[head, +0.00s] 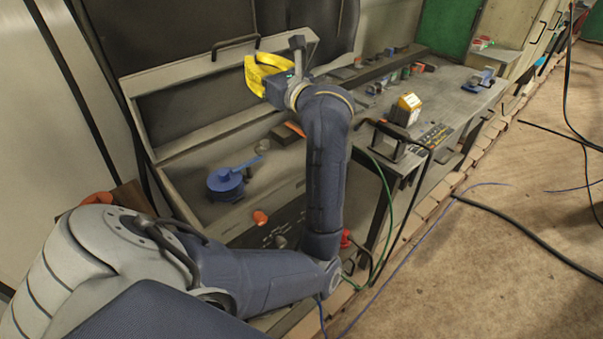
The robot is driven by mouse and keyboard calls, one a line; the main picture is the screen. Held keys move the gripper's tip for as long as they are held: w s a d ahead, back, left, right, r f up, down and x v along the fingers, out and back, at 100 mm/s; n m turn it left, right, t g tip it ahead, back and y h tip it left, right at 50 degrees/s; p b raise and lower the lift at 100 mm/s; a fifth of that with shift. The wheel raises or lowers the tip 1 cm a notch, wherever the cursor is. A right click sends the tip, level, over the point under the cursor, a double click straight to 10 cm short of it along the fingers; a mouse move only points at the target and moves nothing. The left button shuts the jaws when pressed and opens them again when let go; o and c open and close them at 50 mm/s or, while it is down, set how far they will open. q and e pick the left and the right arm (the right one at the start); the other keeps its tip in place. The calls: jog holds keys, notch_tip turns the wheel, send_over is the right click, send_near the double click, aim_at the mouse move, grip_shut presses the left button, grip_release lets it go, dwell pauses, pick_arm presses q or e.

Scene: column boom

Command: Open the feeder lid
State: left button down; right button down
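A grey-framed panel with a dark middle, which looks like the feeder lid (188,73), leans up at the back left of the machine. A black bar handle (236,44) sits on its top edge. My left gripper (256,74), with yellow fingers, is in front of the panel's upper right part, just right of and below the handle. It looks apart from the handle, and I see nothing held. The angle hides the gap between the fingertips. My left arm covers part of the machine's front. My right gripper is not in view.
A blue round part (226,182) and an orange knob (260,217) are on the machine below the panel. A workbench (455,100) at the right carries a yellow-and-white box (405,109) and small items. Cables cross the open floor (500,265).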

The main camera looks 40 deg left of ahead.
aim_at(241, 40)
pick_arm(q)
jog(key=a+r+h, duration=0.1)
jog(key=a, duration=0.1)
jog(key=a+r+h, duration=0.1)
jog(key=a+h, duration=0.1)
jog(key=w+a+r+h, duration=0.1)
jog(key=a+r, duration=0.1)
jog(key=a, duration=0.1)
jog(key=shift+g, duration=0.3)
jog(key=w+a+r+h, duration=0.1)
jog(key=a+r+h, duration=0.1)
jog(key=a, duration=1)
jog(key=shift+w+h, duration=0.35)
jog(key=shift+h, duration=0.25)
jog(key=shift+a, duration=0.1)
